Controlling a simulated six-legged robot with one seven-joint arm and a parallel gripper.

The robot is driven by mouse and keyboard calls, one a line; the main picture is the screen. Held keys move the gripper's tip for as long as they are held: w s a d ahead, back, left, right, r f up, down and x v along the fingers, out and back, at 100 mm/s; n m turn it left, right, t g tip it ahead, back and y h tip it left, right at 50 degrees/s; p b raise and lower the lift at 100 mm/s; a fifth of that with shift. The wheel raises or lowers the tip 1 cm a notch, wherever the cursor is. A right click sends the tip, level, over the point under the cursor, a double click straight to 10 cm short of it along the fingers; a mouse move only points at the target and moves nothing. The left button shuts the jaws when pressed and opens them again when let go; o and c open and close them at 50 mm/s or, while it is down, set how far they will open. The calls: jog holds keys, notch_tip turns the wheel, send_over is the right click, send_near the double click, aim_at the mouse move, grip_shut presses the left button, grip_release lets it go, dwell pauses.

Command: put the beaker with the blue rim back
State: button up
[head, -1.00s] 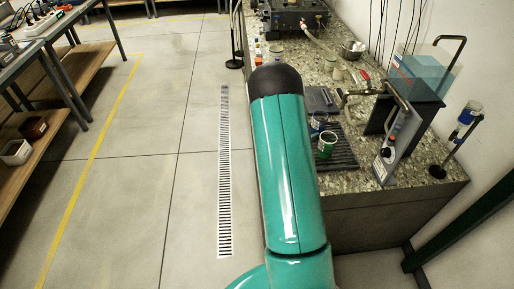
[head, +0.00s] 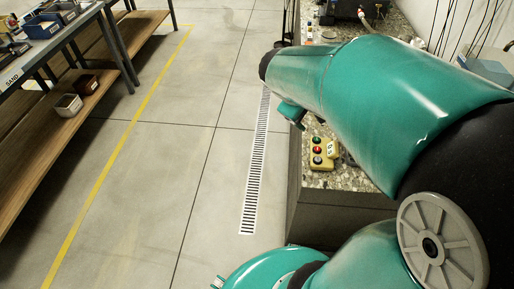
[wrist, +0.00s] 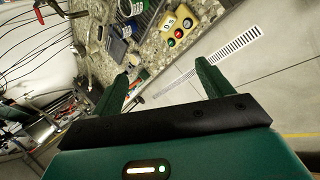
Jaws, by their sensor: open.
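My gripper (wrist: 161,69) is open, with nothing between its two green fingers in the wrist view. It hangs over the edge of the speckled counter (wrist: 150,50). No beaker with a blue rim can be made out for certain. In the head view my arm covers most of the counter. My fingers are apart from both.
A yellow box with coloured buttons (head: 322,153) sits near the counter's edge; it also shows in the wrist view (wrist: 178,34). A floor drain (head: 254,170) runs alongside. A bench with trays (head: 55,50) stands at the left. The floor between is clear.

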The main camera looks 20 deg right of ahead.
jog(key=s+a+r+m+t+y, duration=0.1)
jog(key=s+a+r+m+y, duration=0.1)
jog(key=s+a, duration=0.3)
jog(key=s+a+r+m+t+y, duration=0.2)
jog(key=s+a+y, duration=0.2)
jog(key=a, duration=1)
jog(key=shift+s+r+t+y, duration=0.15)
jog(key=shift+s+t+y, duration=0.2)
jog(key=shift+y, duration=0.15)
